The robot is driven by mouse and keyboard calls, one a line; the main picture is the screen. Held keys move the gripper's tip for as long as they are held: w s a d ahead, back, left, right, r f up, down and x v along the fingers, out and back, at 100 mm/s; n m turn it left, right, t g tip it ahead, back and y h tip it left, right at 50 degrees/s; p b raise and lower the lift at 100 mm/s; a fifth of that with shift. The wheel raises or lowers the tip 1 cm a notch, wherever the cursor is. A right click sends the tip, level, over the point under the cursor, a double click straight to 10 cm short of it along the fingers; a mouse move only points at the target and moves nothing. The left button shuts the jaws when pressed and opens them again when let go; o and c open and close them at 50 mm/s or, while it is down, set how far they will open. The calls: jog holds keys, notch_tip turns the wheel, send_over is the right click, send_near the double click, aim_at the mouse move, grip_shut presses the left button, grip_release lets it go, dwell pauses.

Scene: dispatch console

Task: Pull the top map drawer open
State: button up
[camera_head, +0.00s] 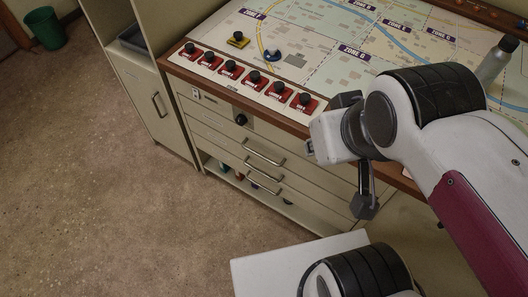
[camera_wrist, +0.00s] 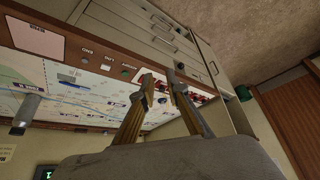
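The top map drawer (camera_head: 225,135) is a pale front under the console's map table, with a metal bar handle (camera_head: 263,153). It looks shut, flush with the fronts below. The wrist view shows the drawers inverted, with the top handle (camera_wrist: 163,42) above the finger tips in the picture. My gripper (camera_wrist: 160,79) shows two separated fingers with nothing between them. It is apart from the handle. In the head view my wrist is right of the drawer handles, in front of the console; the fingers are not clear there.
The map table (camera_head: 330,40) has a wooden edge and a row of red switch blocks (camera_head: 228,70). A black knob (camera_head: 240,119) sits on the panel above the drawers. A cabinet (camera_head: 150,100) stands left. A green bin (camera_head: 45,28) is far left. The front floor is clear.

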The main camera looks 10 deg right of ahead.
jog(key=w+a+f+n+g+y, duration=0.1)
jog(key=w+a+f+n+g, duration=0.3)
jog(key=a+f, duration=0.7)
jog(key=w+a+f+m+g+y, duration=0.15)
jog(key=w+a+f, duration=0.35)
jog(key=a+f, duration=0.6)
jog(key=w+a+f+n+h, duration=0.1)
jog(key=w+a+f, duration=0.15)
jog(key=f, duration=0.65)
jog(key=w+a+f, duration=0.2)
jog(key=a+f, duration=0.2)
jog(key=f, duration=0.5)
jog(key=w+d+f+n+t+h, duration=0.1)
jog(key=d+f+t+h, duration=0.15)
jog(key=f, duration=0.35)
jog(key=w+d+f+t+h, duration=0.1)
jog(key=w+d+f, duration=0.15)
jog(key=f, duration=0.35)
jog(key=w+d+f+n+t+h, duration=0.1)
jog(key=d+f+t+h, duration=0.1)
jog(key=d+f, duration=0.3)
jog(key=w+d+r+n+t+h, duration=0.1)
jog(key=w+d+r+t+h, duration=0.1)
jog(key=d+r+h, duration=0.1)
jog(key=w+d+r+n+t+h, duration=0.2)
jog(key=d+r+t+h, duration=0.1)
jog(key=r, duration=0.5)
jog(key=shift+w+d+t+h, duration=0.35)
jog(key=shift+d+h, duration=0.25)
jog(key=shift+d, duration=0.6)
